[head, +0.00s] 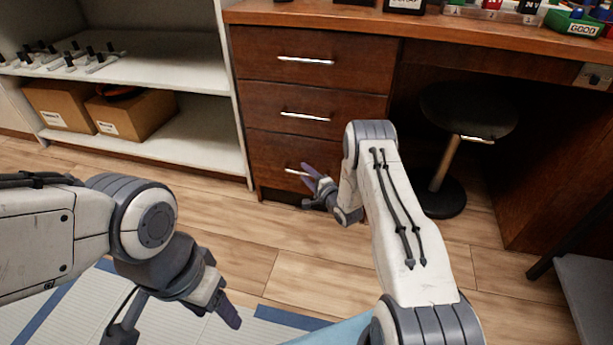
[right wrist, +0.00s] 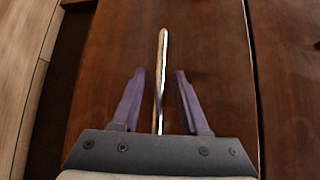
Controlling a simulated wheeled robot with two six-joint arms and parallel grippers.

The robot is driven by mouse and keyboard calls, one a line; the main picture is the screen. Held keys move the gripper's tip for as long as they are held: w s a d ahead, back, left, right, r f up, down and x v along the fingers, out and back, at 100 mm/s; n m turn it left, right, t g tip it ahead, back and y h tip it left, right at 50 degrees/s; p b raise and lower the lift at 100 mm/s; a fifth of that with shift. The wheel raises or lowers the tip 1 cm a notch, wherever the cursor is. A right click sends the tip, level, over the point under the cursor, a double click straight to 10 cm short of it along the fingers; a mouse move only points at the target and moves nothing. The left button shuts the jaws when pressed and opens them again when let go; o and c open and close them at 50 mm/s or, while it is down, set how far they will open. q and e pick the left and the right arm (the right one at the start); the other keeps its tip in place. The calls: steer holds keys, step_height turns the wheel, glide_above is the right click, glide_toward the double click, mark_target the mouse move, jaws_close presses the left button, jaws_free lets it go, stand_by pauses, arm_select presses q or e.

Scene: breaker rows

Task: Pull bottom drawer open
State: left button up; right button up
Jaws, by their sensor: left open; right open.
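The bottom drawer (head: 276,152) is the lowest of three brown wooden drawers in the desk, and its front looks flush with the desk. Its metal bar handle (head: 296,173) is partly hidden by my right gripper (head: 308,184). In the right wrist view the handle (right wrist: 162,60) runs between the two purple fingers of my right gripper (right wrist: 158,85). The fingers are open, with a gap on each side of the bar. My left gripper (head: 185,325) is open and empty, low over the floor at the left, away from the drawers.
The middle drawer (head: 300,94) and top drawer (head: 340,72) above look shut. A white shelf (head: 190,137) with cardboard boxes (head: 135,113) stands left of the desk. A black stool (head: 468,112) stands under the desk at right. Wooden floor (head: 300,280) in front is clear.

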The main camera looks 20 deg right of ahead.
jaws_close()
stand_by(1.4)
